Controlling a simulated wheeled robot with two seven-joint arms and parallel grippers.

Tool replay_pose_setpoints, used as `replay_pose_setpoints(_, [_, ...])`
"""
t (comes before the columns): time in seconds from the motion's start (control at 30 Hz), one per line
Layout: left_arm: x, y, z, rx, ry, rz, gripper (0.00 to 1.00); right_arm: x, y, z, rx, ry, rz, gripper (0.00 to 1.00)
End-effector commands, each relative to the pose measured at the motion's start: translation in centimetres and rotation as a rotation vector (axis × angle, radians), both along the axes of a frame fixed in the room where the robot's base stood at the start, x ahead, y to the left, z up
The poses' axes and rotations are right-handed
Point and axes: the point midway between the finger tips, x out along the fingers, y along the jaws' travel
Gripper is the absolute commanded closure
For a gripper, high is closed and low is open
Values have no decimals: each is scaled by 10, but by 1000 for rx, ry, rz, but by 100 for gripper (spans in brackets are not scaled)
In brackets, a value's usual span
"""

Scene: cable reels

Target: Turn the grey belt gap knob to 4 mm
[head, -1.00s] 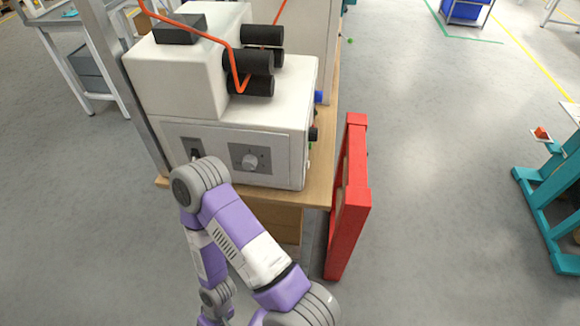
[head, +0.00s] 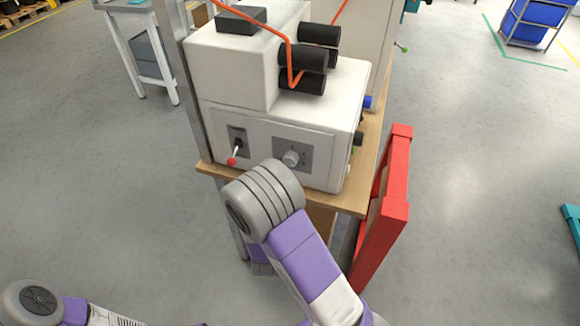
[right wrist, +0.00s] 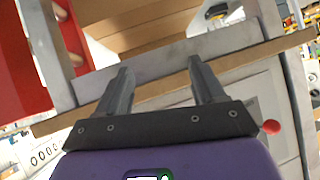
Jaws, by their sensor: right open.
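The grey belt gap knob (head: 291,158) is on a grey plate on the front of the white machine (head: 320,115). In the head view it stands just above my right arm's grey joint. Its scale is too small to read. My right gripper (right wrist: 163,78) is open and empty in the right wrist view, near the wooden table edge, and no knob shows between its fingers. In the head view my right arm hides that gripper. My left arm shows at the lower left of the head view, with its gripper out of frame.
A red-tipped lever (head: 233,156) is left of the knob; its red ball also shows in the right wrist view (right wrist: 271,127). A red frame (head: 385,215) stands right of the table (head: 352,200). Black rollers (head: 303,68) with an orange cable are on top.

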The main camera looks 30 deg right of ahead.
Motion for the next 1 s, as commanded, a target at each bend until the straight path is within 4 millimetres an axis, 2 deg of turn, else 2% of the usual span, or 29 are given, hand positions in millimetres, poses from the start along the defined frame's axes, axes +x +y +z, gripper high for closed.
replay_pose_setpoints(0.03, [0, 0, -3, 0, 0, 0, 100, 9, -2, 30, -38, -116, -42, 32])
replay_pose_setpoints(0.1, [0, 0, -5, 0, 0, 0, 100, 14, -9, 70, -78, -263, -116, 32])
replay_pose_setpoints(0.2, [0, 0, -7, 0, 0, 0, 100, 12, -15, 116, -117, -436, -203, 32])
replay_pose_setpoints(0.33, [0, 0, -8, 0, 0, 0, 100, 5, -19, 153, -142, -574, -276, 32])
replay_pose_setpoints(0.4, [0, 0, -8, 0, 0, 0, 100, 2, -20, 163, -148, -613, -297, 32])
replay_pose_setpoints(0.53, [0, 0, -10, 0, 0, -1, 100, 7, -29, 168, -151, -635, -314, 32])
replay_pose_setpoints(0.8, [0, 0, -18, 0, 0, 0, 100, 35, -60, 167, -153, -633, -312, 32])
replay_pose_setpoints(1.0, [0, 0, -21, 0, 0, 0, 100, 50, -74, 167, -152, -630, -308, 32])
